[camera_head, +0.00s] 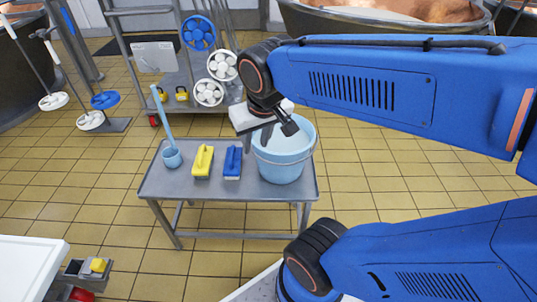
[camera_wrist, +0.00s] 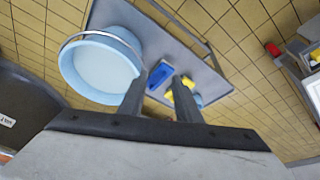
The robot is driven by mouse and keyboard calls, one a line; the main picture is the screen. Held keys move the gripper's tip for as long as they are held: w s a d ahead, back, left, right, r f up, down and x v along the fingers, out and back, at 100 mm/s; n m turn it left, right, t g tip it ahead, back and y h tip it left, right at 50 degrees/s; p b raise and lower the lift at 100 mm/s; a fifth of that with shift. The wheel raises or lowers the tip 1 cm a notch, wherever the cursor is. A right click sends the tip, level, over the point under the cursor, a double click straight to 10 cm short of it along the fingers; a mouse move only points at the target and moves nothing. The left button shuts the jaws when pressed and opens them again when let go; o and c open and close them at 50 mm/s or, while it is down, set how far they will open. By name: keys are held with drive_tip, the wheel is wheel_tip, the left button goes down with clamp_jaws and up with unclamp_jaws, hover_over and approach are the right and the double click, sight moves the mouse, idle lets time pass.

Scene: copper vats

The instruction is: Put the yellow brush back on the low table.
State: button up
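The yellow brush (camera_head: 203,161) lies on the low grey metal table (camera_head: 222,215), between a light blue ladle and a blue brush. My gripper (camera_head: 259,138) hangs above the table at the left rim of the light blue bucket, to the right of the yellow brush and apart from it. In the wrist view my gripper (camera_wrist: 159,98) has its two fingers spread with nothing between them. The yellow brush (camera_wrist: 184,84) shows there beyond the right finger, which partly hides it. The table (camera_wrist: 175,35) also shows there.
The light blue bucket (camera_head: 283,160) stands at the table's right end, close by my gripper. The blue brush (camera_head: 232,162) and ladle (camera_head: 172,156) share the tabletop. A rack with wheels (camera_head: 198,33) stands behind. A small yellow item (camera_head: 98,265) sits at lower left.

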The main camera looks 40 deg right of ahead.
drive_tip(key=shift+n+t+y, duration=0.3)
drive_tip(key=shift+n+t, duration=0.2)
drive_tip(key=shift+n, duration=0.2)
drive_tip(key=shift+s+d+f, duration=0.1)
drive_tip(key=shift+s+f, duration=0.05)
drive_tip(key=shift+s, duration=1.2)
drive_tip(key=shift+s+f, duration=0.15)
drive_tip(key=shift+s, duration=1.2)
